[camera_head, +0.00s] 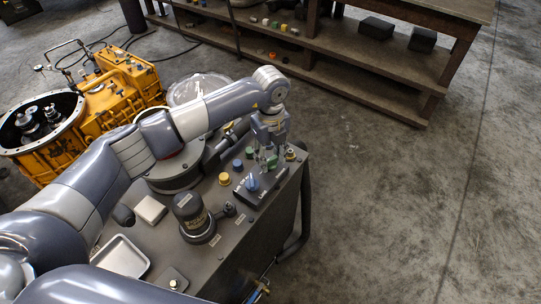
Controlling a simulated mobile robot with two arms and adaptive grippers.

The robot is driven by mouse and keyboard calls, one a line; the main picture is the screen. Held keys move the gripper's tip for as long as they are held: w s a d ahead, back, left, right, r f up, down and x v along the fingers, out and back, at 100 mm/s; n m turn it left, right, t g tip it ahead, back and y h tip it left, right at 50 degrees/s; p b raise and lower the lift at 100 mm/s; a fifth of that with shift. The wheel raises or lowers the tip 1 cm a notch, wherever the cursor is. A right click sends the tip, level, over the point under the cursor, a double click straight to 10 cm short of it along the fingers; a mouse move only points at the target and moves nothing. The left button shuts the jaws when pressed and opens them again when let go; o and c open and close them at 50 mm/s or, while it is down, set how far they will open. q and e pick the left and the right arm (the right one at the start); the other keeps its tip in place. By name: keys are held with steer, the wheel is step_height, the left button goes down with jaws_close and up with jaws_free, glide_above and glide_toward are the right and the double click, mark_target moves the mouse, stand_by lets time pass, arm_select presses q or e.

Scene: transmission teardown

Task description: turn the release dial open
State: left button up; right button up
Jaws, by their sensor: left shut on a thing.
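My left gripper (270,158) reaches over the far right corner of a grey machine cabinet, fingers pointing down. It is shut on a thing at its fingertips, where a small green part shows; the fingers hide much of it. A blue dial (252,184) sits on a black labelled block (266,194) just below and left of the fingertips. I cannot tell whether the fingers touch this dial, and its label is too small to read fully. My right gripper is not in view.
On the cabinet top (232,228) are a black cylinder (190,210), a yellow knob (224,178), a white block (150,209) and a tray (122,256). A yellow transmission housing (110,98) stands at left. A shelved bench (350,62) stands behind. Floor at right is clear.

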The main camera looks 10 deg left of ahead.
mark_target(271, 159)
arm_select(q)
steer(key=shift+n, duration=0.4)
steer(key=o, duration=1.1)
steer(key=shift+c, duration=0.2)
steer(key=shift+r, duration=0.15)
step_height(271, 159, up, 12)
